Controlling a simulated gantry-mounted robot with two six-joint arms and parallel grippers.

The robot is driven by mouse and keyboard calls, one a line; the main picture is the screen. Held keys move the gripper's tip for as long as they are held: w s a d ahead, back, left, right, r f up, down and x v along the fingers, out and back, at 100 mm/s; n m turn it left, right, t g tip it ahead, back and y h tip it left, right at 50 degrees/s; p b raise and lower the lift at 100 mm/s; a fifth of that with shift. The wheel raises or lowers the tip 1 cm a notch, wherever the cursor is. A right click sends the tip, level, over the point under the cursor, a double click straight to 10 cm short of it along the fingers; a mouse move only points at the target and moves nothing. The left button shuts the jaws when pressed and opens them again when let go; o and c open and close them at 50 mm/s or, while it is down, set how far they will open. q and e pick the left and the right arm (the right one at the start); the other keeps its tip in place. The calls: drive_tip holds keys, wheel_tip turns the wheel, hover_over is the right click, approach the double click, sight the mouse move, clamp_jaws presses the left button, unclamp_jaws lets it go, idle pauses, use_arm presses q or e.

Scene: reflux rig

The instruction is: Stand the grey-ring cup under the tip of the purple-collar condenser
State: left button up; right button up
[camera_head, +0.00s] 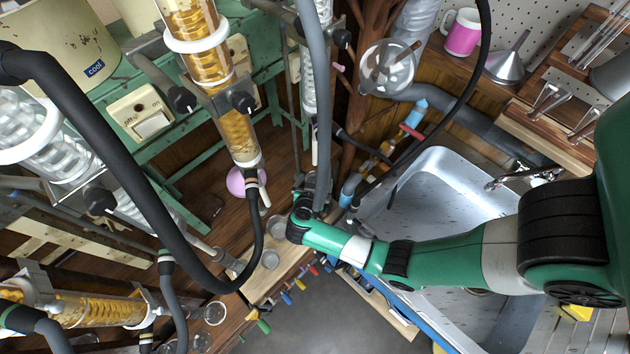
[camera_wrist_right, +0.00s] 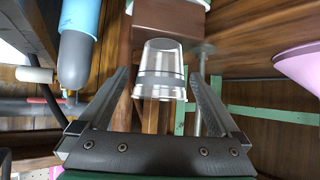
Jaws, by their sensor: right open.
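A clear cup with a grey ring (camera_wrist_right: 161,58) shows in the right wrist view, between the tips of my right gripper (camera_wrist_right: 159,76). The gripper is open, with a finger on each side of the cup and a visible gap to each. In the head view my right gripper (camera_head: 312,187) is near the back of the wooden ledge, partly hidden by hoses; the cup is hard to make out there. An amber-filled condenser (camera_head: 238,135) hangs left of it, with a pink-purple collar (camera_head: 241,181) at its lower end. That collar also looms at the right wrist view's edge (camera_wrist_right: 302,68). My left gripper is not in view.
Other clear cups stand on the ledge (camera_head: 270,259) and farther left (camera_head: 214,313). A thick black hose (camera_head: 130,185) loops in front of the condensers. A metal sink (camera_head: 440,190) lies to the right, and coloured-handled tools (camera_head: 286,297) line the ledge's front.

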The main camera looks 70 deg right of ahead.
drive_tip(key=shift+r, duration=0.25)
drive_tip(key=p+v, duration=0.5)
drive_tip(key=v, duration=0.7)
drive_tip(key=shift+w, duration=0.1)
